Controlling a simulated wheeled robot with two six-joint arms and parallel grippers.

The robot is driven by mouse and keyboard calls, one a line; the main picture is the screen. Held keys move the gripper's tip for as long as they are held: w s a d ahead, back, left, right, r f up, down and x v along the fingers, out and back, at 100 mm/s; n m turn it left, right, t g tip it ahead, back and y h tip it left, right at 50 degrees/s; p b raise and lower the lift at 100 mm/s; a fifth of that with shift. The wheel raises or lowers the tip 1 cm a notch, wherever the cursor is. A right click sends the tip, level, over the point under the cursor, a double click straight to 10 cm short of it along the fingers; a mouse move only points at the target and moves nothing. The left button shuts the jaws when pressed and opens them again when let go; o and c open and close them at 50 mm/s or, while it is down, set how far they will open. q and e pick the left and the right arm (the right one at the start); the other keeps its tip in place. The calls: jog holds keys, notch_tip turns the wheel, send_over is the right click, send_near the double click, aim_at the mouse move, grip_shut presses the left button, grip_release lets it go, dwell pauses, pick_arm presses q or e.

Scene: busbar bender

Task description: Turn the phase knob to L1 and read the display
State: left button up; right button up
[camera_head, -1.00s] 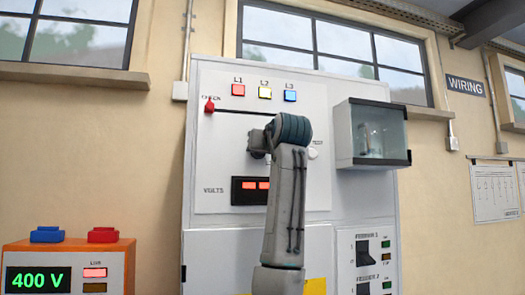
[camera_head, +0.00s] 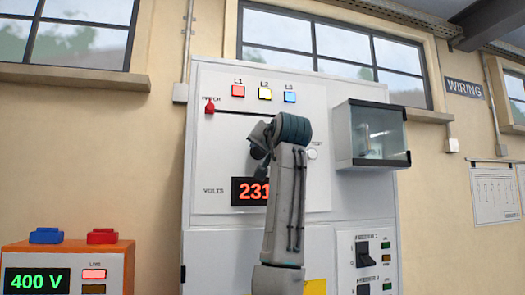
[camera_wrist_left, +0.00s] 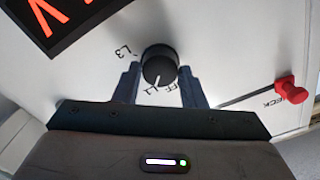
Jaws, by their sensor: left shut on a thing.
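The black round phase knob (camera_wrist_left: 160,65) is in the left wrist view, between the two fingers of my left gripper (camera_wrist_left: 160,84), which is shut on it. Its white pointer mark aims at the L1 label, beside the partly covered OFF label; L3 lies to the left. In the head view, my left gripper (camera_head: 259,165) is against the panel and my arm hides the knob. The volts display (camera_head: 249,191) shows red digits reading 231; anything farther right is behind my arm. A red V shows on the display in the left wrist view (camera_wrist_left: 62,22). My right gripper is not in view.
L1, L2 and L3 lamps (camera_head: 264,93) sit above the knob. A red check probe (camera_head: 210,107) is at upper left. A clear-fronted box (camera_head: 372,135) juts out at right, feeder switches (camera_head: 362,253) below. An orange unit (camera_head: 68,262) reads 400 V.

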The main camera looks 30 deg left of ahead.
pick_arm(q)
jog(key=o, duration=1)
jog(key=shift+d, duration=0.1)
jog(key=shift+s, duration=0.1)
jog(key=b+v, duration=0.4)
jog(key=v, duration=0.6)
jog(key=shift+s+d+b, duration=0.25)
jog(key=shift+b, duration=0.05)
